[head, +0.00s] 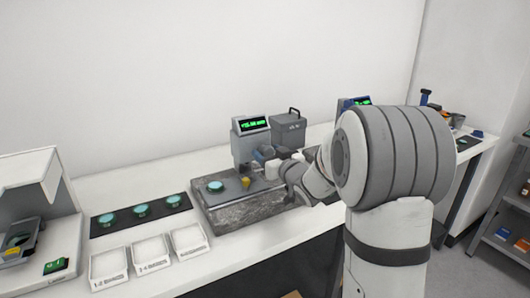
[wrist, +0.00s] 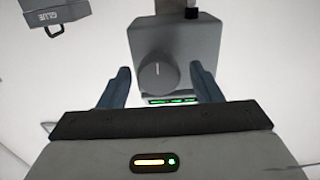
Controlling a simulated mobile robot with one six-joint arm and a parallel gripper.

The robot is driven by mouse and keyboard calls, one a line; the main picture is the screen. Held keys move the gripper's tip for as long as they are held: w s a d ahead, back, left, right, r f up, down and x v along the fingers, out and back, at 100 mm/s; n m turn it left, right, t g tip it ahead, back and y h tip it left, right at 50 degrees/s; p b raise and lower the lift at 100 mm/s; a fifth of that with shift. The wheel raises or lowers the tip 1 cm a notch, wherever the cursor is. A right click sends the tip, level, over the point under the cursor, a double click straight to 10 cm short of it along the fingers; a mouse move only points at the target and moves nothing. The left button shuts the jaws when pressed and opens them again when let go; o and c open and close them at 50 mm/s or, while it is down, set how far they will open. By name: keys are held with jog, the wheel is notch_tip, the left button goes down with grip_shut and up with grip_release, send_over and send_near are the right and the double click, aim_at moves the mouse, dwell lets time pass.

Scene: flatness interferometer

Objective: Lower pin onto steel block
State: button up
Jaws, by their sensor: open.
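A grey gauge stand (head: 248,150) with a lit green display (head: 254,124) stands on a dark granite base (head: 250,207). The pin and the steel block are too small or hidden to make out under the stand. A small yellow piece (head: 245,182) shows at the stand's foot, and a teal disc (head: 215,186) lies left of it. In the wrist view, a grey housing with a round knob (wrist: 158,76) faces me. My gripper (wrist: 162,85) is open, its two blue fingers on either side of the knob, with gaps. In the head view my gripper (head: 264,156) is beside the stand's right side.
A grey lidded box (head: 288,133) with a handle stands behind right of the stand. Several teal discs lie on a black mat (head: 114,223) at left, behind white labelled trays (head: 150,254). A white machine (head: 35,215) stands at far left. A shelf (head: 510,225) is at right.

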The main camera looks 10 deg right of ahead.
jog(key=shift+w+a, duration=0.15)
jog(key=shift+w, duration=0.25)
jog(key=shift+c, duration=0.4)
